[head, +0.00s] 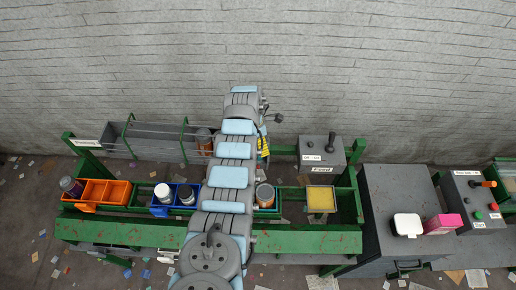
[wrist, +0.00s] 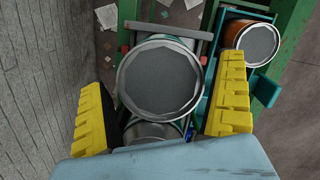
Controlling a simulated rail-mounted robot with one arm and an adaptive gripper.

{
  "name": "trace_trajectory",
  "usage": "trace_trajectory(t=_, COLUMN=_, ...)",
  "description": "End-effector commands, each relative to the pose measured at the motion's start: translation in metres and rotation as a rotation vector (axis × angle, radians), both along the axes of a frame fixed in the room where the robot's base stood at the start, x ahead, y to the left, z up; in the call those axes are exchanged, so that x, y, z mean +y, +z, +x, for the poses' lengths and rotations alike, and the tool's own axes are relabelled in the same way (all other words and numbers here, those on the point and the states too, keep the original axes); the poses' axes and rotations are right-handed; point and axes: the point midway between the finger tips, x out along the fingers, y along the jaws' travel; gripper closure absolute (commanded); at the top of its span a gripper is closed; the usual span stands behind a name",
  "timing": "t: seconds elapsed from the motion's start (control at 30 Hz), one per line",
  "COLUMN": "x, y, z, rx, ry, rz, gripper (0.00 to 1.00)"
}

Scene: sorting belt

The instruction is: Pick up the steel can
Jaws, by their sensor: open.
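A can with a bright steel rim and a grey round top (wrist: 158,80) lies between my two fingers in the wrist view, apart from both. I take it for the steel can. My gripper (wrist: 164,72) is open, with its yellow fingers to the left and right of the can. A shiny metallic round surface (wrist: 152,132) shows just below it, partly covered by my gripper. In the head view, part of my yellow gripper (head: 263,147) shows behind my arm, and I cannot make out the steel can there.
A copper-coloured can (wrist: 233,32) stands in a teal holder (wrist: 266,91), close to my right finger. In the head view, an orange bin (head: 120,193) and a blue bin (head: 158,211) stand left of my arm. A yellow-topped box (head: 321,199) is to its right.

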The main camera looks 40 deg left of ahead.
Motion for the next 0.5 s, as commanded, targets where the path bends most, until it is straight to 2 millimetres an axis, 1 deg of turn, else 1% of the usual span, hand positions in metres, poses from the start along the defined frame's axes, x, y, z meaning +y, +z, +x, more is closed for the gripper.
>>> trace_trajectory(t=0.3, x=-0.001, y=-0.015, z=0.001, rx=0.003, ry=0.0, rz=-0.001, gripper=0.0)
trace_trajectory(t=0.5, x=-0.001, y=-0.018, z=0.001, rx=0.003, ry=0.0, rz=-0.001, gripper=0.0)
